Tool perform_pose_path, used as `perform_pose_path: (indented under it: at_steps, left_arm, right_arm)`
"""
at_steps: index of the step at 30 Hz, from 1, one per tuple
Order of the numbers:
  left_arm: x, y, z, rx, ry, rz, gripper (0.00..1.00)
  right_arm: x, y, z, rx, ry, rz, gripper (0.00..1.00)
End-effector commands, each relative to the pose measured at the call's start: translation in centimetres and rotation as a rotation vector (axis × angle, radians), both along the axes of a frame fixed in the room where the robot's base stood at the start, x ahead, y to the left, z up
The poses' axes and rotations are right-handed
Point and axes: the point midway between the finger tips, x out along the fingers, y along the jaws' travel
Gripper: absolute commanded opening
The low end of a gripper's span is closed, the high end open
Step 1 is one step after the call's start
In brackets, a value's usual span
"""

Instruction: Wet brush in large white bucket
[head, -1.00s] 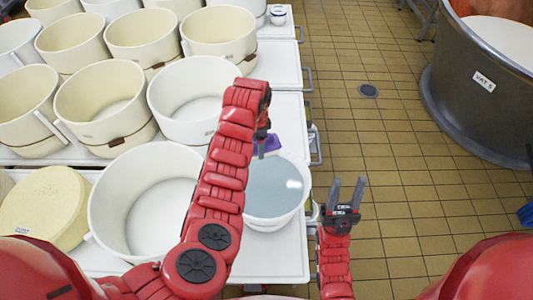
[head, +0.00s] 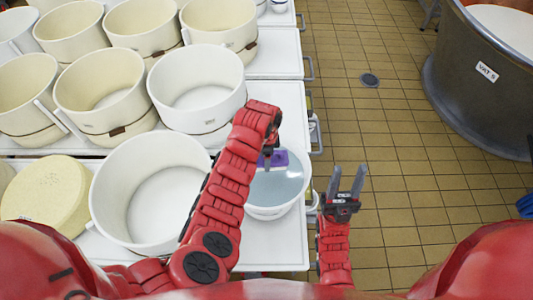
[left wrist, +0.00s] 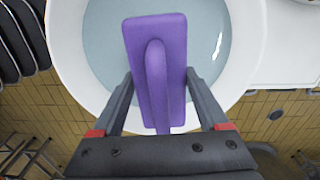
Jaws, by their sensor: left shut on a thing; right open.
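The purple brush (head: 279,158) is in my left gripper (head: 268,163), over the far part of the white bucket (head: 276,213). The bucket holds pale blue water. In the left wrist view the brush (left wrist: 171,50) lies between the two fingers, its flat purple back and handle facing the camera, with the bucket rim (left wrist: 248,55) around the water behind it. The brush's underside is hidden, so I cannot tell whether it touches the water. My left forearm covers part of the bucket's left side. My right gripper (head: 345,183) is open and empty, right of the bucket.
A larger empty white tub (head: 125,215) stands left of the bucket on the white table (head: 275,250). Several cream moulds (head: 108,90) fill the tables behind, and a cheese wheel (head: 45,190) lies at far left. A metal vat (head: 475,105) stands right on open tiled floor.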

Motion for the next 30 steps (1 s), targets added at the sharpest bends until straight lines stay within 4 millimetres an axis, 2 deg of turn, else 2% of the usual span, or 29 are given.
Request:
perform_pose_path:
  at_steps: [12, 21, 30]
  left_arm:
    - [0.0, 0.0, -4.9, 0.001, 0.0, -0.001, 0.09]
    - [0.1, 0.0, -8.5, -0.001, -0.002, 0.001, 0.09]
    - [0.1, 0.0, -10.5, 0.0, -0.002, 0.0, 0.09]
  right_arm:
    - [0.0, 0.0, -2.6, 0.0, 0.0, 0.0, 0.45]
    - [0.0, 0.0, -6.2, 0.0, 0.0, 0.0, 0.45]
    - [0.0, 0.0, -8.1, 0.0, 0.0, 0.0, 0.45]
